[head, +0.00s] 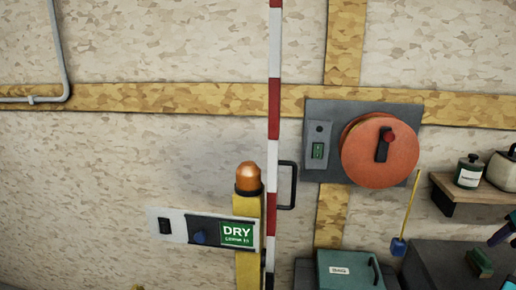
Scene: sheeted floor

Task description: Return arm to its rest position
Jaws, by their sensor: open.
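My gripper and arm do not show clearly in the head view. A dark object with a teal and pink tint (503,232) is cut off by the right edge, and I cannot tell what it is. The view is mostly a chipboard wall (130,190) with yellowish battens.
A red-and-white striped pole (274,95) stands upright before the wall. Beside it are an orange lamp (248,177), a panel with a green DRY sign (237,234) and a black handle (288,185). Right are an orange-red reel (380,149), a wooden shelf (470,210) and a green case (347,271).

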